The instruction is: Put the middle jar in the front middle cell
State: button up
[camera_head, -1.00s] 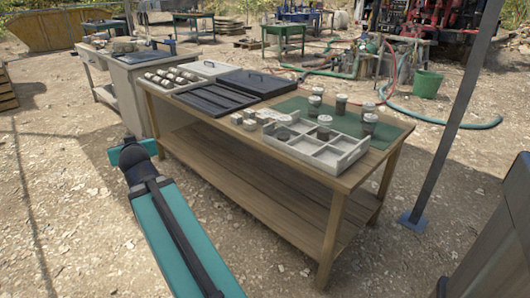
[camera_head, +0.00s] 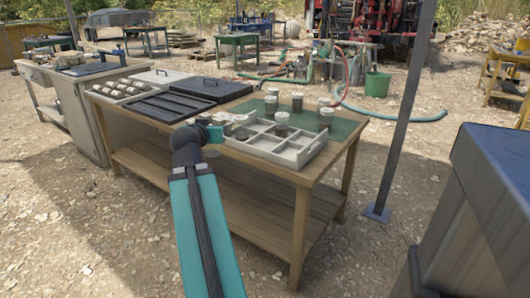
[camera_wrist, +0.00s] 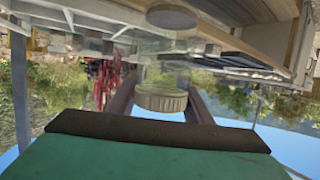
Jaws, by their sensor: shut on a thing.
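My gripper (camera_head: 209,134) is at the front edge of the table, left of the pale divided tray (camera_head: 291,160). In the wrist view its two dark fingers are shut around a jar with a ribbed pale lid (camera_wrist: 161,98), clear walls and a dark bottom (camera_wrist: 172,17). In the head view the arm mostly hides this jar. One jar (camera_head: 281,126) stands in a back cell of the tray. Other jars (camera_head: 297,102) (camera_head: 325,118) stand on the green mat (camera_head: 345,127) behind the tray.
A black lidded case (camera_head: 205,89) and a rack of pale cylinders (camera_head: 122,88) fill the table's left part. A grey post (camera_head: 402,120) stands right of the table.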

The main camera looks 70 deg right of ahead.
jog(key=s+d+m+g+b, duration=0.1)
jog(key=s+d+g, duration=0.1)
jog(key=s, duration=0.5)
jog(key=s+d+m+g, duration=0.2)
jog(key=s+d, duration=0.1)
jog(key=s, duration=0.5)
jog(key=shift+r+m+b, duration=0.2)
jog(key=shift+m+b, duration=0.1)
jog(key=shift+b, duration=0.05)
jog(key=shift+d, duration=0.15)
jog(key=d+p, duration=0.1)
jog(key=p, duration=0.1)
jog(key=d+p, duration=0.2)
jog(key=p, duration=0.1)
jog(key=shift+w+r+g, duration=0.1)
jog(key=shift+w+g, duration=0.1)
jog(key=shift+g, duration=0.1)
jog(key=d+p, duration=0.1)
jog(key=p, duration=0.3)
jog(key=shift+w+d+p, duration=0.1)
jog(key=shift+p, duration=0.3)
jog(key=p, duration=0.5)
jog(key=shift+w+d+f, duration=0.15)
jog(key=shift+d+f, duration=0.05)
jog(key=shift+d, duration=0.2)
